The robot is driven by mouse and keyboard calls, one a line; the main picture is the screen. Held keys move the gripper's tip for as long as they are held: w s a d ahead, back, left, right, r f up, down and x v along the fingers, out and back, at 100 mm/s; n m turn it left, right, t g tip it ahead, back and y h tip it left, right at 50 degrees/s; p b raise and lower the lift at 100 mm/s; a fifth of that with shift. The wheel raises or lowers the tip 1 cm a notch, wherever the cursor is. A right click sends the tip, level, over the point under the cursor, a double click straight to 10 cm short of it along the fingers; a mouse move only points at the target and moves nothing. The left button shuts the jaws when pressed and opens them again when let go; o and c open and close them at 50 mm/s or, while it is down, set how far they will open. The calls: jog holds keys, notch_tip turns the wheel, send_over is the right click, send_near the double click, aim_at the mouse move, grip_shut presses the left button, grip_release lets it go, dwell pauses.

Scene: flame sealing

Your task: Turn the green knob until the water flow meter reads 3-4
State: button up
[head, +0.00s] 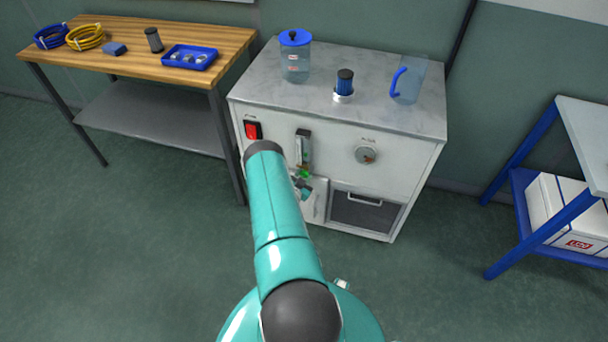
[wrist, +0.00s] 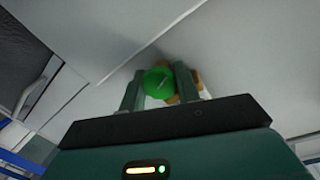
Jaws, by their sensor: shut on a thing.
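The green knob (wrist: 159,83) sits on the cabinet front, with a brass-coloured fitting behind it. My gripper (wrist: 161,88) has one finger on each side of the knob and is shut on it. In the head view the green knob (head: 303,174) shows just below the flow meter, partly hidden by my arm. The water flow meter (head: 303,147) is a narrow vertical tube on the cabinet's front panel. Its scale and float are too small to read. The wrist view does not show the meter.
A red switch (head: 253,130) is left of the meter and a round gauge (head: 365,154) is right of it. A jar (head: 296,62), a blue filter (head: 344,83) and a clear jug (head: 409,82) stand on the cabinet top (head: 390,118). A wooden table (head: 140,32) stands left.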

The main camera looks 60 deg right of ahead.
jog(key=shift+s+f, duration=0.1)
jog(key=shift+s, duration=0.1)
jog(key=o, duration=0.7)
jog(key=shift+o, duration=1.2)
jog(key=shift+w, duration=0.1)
jog(key=s+a+r, duration=0.1)
jog(key=a, duration=1.2)
jog(key=shift+a+r, duration=0.2)
jog(key=shift+a, duration=0.2)
